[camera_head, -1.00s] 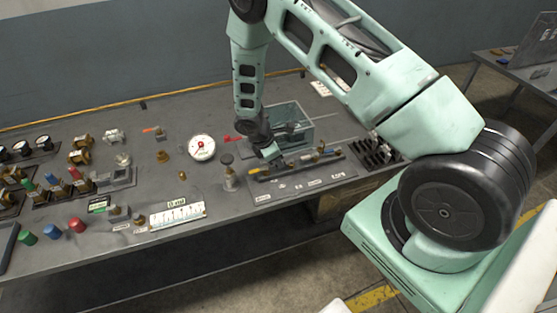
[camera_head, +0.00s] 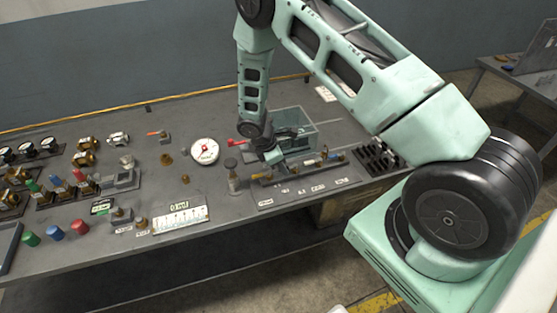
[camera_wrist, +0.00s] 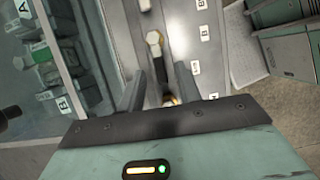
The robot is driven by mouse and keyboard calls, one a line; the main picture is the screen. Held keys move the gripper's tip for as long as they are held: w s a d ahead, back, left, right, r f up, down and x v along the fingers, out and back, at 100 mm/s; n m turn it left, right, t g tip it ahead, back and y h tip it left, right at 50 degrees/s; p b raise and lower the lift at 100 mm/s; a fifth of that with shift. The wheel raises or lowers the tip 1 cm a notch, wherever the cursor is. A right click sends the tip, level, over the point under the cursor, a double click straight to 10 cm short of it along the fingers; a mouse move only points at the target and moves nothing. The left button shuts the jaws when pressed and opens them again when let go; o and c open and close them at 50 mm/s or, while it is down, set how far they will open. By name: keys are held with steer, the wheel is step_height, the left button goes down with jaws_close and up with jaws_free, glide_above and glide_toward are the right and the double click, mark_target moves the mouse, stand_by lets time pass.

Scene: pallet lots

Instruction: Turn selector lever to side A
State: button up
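My gripper (camera_head: 272,158) is low over the left end of a dark tool rack (camera_head: 318,182), in front of a clear-walled box (camera_head: 322,137). In the wrist view my gripper (camera_wrist: 160,88) has its two dark fingers apart, with a narrow handle-like part showing between them; no clear grip on it shows. A red-handled lever (camera_head: 238,142) lies left of the box, apart from my gripper. I cannot tell whether it is the selector lever. Tags marked A and B show through the box wall (camera_wrist: 82,45) in the wrist view.
A round white gauge (camera_head: 205,151) and a dark-topped plunger (camera_head: 232,172) stand left of my gripper. A slotted black block (camera_head: 377,158) is right of the rack. Several valves and coloured knobs crowd the bench's left side. The bench front edge is close.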

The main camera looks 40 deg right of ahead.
steer(key=b+v, duration=0.4)
steer(key=v, duration=1.3)
steer(key=shift+r+b, duration=0.2)
steer(key=shift+b, duration=0.15)
